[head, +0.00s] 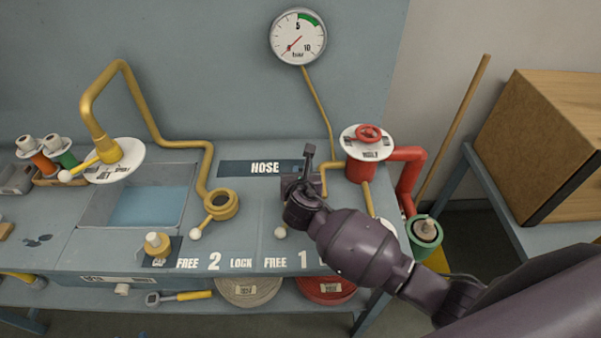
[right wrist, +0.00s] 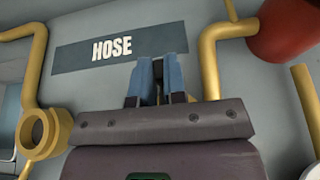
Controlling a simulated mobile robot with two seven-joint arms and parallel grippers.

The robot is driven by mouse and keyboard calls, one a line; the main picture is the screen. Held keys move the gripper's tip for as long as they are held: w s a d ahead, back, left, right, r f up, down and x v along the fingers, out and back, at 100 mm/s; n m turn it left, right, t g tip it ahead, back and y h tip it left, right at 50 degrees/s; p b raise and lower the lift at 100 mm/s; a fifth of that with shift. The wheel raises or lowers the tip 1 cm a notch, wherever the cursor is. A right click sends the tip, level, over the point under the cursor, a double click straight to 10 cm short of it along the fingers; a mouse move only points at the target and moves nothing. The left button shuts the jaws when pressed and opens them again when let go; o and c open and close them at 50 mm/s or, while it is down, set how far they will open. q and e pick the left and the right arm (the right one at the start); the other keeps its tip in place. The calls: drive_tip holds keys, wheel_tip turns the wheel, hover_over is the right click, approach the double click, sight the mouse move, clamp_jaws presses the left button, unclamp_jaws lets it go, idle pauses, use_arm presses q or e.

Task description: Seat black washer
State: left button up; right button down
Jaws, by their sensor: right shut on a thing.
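My right gripper (head: 309,154) is over the bench just right of the HOSE label, its fingers pointing toward the back panel. In the right wrist view its blue-grey fingers (right wrist: 156,75) are close together, with a small dark thing (right wrist: 158,94) between them. I cannot tell its shape or be sure that it is the black washer. An open yellow ring fitting (head: 222,204) on a bent pipe is left of the gripper; it also shows in the right wrist view (right wrist: 42,133). Small dark flat shapes (head: 38,240) lie on the bench at far left, too small to identify. My left gripper is not in view.
A blue-floored basin (head: 148,207) is at left. A red valve with a white disc (head: 367,142) stands close to the right of my gripper. A gauge (head: 298,36) is on the back panel. A yellow-topped plug (head: 157,244) and white-knobbed levers (head: 196,233) line the front.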

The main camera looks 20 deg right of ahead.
use_arm(q)
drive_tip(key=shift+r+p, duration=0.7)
drive_tip(key=shift+p, duration=0.1)
idle(0.8)
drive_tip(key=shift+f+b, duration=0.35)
drive_tip(key=shift+b, duration=0.05)
use_arm(e)
drive_tip(key=shift+f, duration=0.95)
drive_tip(key=c, duration=1.1)
unclamp_jaws()
drive_tip(key=shift+f, duration=0.1)
drive_tip(key=shift+s, duration=0.1)
drive_tip(key=shift+v, duration=1.2)
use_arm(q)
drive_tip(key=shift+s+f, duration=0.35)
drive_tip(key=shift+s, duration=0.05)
use_arm(e)
drive_tip(key=v, duration=0.8)
drive_tip(key=shift+s, duration=0.15)
